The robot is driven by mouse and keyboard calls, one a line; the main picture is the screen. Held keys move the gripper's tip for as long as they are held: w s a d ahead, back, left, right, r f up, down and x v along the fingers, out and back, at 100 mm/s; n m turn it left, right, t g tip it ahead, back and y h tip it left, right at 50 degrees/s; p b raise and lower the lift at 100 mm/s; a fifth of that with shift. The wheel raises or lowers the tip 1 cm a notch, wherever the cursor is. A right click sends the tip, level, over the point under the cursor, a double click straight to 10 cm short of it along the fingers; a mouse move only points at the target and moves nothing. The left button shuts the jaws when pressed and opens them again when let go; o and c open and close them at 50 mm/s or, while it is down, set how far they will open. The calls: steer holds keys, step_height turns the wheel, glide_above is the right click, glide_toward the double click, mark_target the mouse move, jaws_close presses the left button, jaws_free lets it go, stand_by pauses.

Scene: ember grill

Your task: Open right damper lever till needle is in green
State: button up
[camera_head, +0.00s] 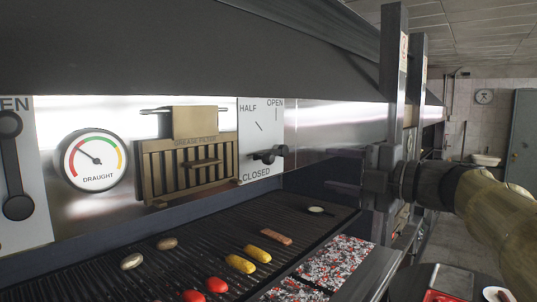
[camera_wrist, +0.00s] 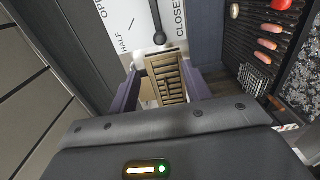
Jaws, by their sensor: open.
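The right damper lever (camera_head: 268,155) is a dark bar with a round knob on a white panel marked HALF, OPEN and CLOSED. In the head view it lies near level, just above CLOSED. In the wrist view the lever (camera_wrist: 160,36) shows beyond the fingertips, its far end cut off by the frame. The draught gauge (camera_head: 94,160) has red at left, green at upper right and orange at right; its needle points up-left, toward the red side. My gripper (camera_head: 370,172) is to the right of the lever, apart from it. Its fingers (camera_wrist: 161,70) are open with nothing between them.
A brass grease filter (camera_head: 190,165) sits between gauge and lever panel. Another lever (camera_head: 14,165) is at far left. Below, the grill (camera_head: 110,290) holds sausages, tomatoes and mushrooms. Dark posts (camera_head: 392,75) stand beside my gripper. The space before the lever looks clear.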

mark_target(272, 160)
steer(key=p+x, duration=0.6)
steer(key=x, duration=1.1)
steer(key=shift+w+a, duration=0.15)
steer(key=shift+w, duration=0.1)
steer(key=shift+s, duration=0.1)
jaws_close()
